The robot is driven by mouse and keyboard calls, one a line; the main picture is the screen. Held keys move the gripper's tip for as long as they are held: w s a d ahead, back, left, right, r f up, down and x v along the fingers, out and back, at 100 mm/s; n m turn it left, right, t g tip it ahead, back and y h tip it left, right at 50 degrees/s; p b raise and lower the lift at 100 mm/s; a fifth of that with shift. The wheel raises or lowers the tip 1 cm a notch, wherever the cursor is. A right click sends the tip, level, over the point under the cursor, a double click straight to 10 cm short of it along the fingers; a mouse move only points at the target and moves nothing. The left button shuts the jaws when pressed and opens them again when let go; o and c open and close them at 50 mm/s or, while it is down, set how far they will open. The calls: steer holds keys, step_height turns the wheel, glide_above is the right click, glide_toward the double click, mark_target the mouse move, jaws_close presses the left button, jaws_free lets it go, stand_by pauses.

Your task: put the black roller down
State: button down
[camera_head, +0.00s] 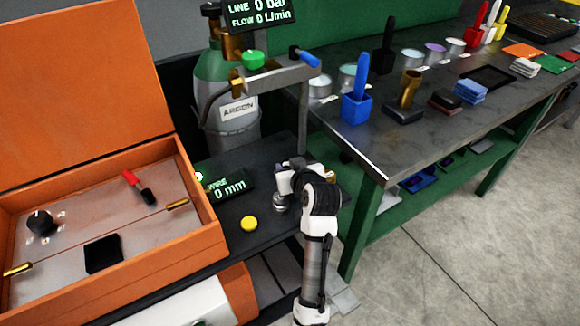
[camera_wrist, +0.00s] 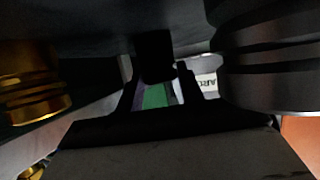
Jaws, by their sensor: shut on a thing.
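My gripper (camera_head: 300,180) is above the dark shelf (camera_head: 262,165) between the orange case and the workbench. It is shut, and what it holds is mostly hidden behind my wrist in the head view. A dark surface spans the top, and a brass-coloured ringed piece (camera_wrist: 32,82) shows at the left. I cannot tell whether the roller touches the shelf.
The open orange case (camera_head: 205,215) stands at the left. A yellow disc (camera_head: 249,223) and a WIRE display (camera_head: 228,186) are on the shelf. The argon cylinder (camera_head: 215,75) stands behind. The workbench (camera_head: 375,150) on the right carries coloured handles and blocks.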

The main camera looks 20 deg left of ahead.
steer(key=c, duration=0.9)
jaws_free()
steer(key=shift+f, duration=0.1)
steer(key=shift+r, duration=0.25)
steer(key=b+v, duration=0.1)
steer(key=v, duration=1.1)
steer(key=shift+f, duration=0.1)
